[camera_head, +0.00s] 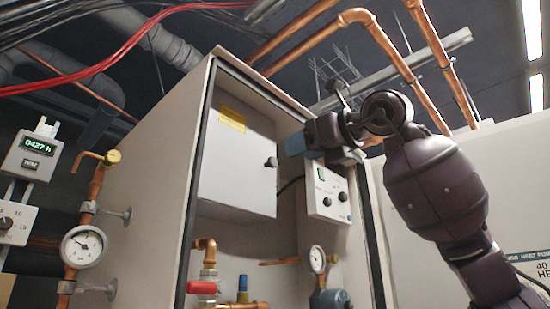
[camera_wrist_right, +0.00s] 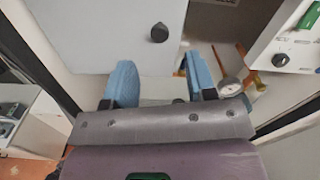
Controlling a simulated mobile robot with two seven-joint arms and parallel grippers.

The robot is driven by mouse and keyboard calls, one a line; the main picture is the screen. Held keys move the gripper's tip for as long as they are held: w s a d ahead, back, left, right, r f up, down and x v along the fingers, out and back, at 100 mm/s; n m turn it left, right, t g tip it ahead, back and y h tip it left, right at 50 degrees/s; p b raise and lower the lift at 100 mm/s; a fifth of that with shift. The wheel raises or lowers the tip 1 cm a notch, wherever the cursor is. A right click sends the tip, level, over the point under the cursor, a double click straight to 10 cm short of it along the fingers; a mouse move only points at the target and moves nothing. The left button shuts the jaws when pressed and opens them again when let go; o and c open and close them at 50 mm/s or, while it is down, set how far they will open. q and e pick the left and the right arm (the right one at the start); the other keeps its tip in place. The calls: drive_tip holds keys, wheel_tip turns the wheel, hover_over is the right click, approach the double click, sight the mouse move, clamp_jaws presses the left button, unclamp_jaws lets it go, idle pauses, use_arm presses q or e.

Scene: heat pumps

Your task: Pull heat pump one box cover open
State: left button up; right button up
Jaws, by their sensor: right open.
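The heat pump's box cover (camera_head: 236,155) is a pale grey panel inside the open cabinet, with a yellow label and a round black knob (camera_head: 271,162) near its right edge. The cover looks closed. In the right wrist view the cover (camera_wrist_right: 110,30) is at the top, with its knob (camera_wrist_right: 159,33) ahead of the fingers. My right gripper (camera_head: 292,145) is in front of the cabinet, to the right of and a little above the knob in the head view. Its blue fingers (camera_wrist_right: 156,84) are apart and empty, and the knob is not between them. My left gripper is not in view.
A control box (camera_head: 327,192) with dark knobs is on the cabinet's right inner wall. Below the cover are copper pipes, a red valve handle (camera_head: 203,287) and a gauge (camera_head: 316,259). The cabinet frame (camera_head: 201,160) edges the opening. Another gauge (camera_head: 84,246) is at left.

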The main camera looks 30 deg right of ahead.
sight(275, 161)
drive_tip(key=p+x, duration=0.1)
drive_tip(key=x, duration=0.6)
drive_tip(key=shift+w+a+f, duration=0.1)
drive_tip(key=shift+w, duration=0.2)
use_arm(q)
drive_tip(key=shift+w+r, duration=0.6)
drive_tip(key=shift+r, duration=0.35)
use_arm(e)
drive_tip(key=c, duration=0.9)
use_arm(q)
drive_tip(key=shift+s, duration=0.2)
use_arm(e)
clamp_jaws()
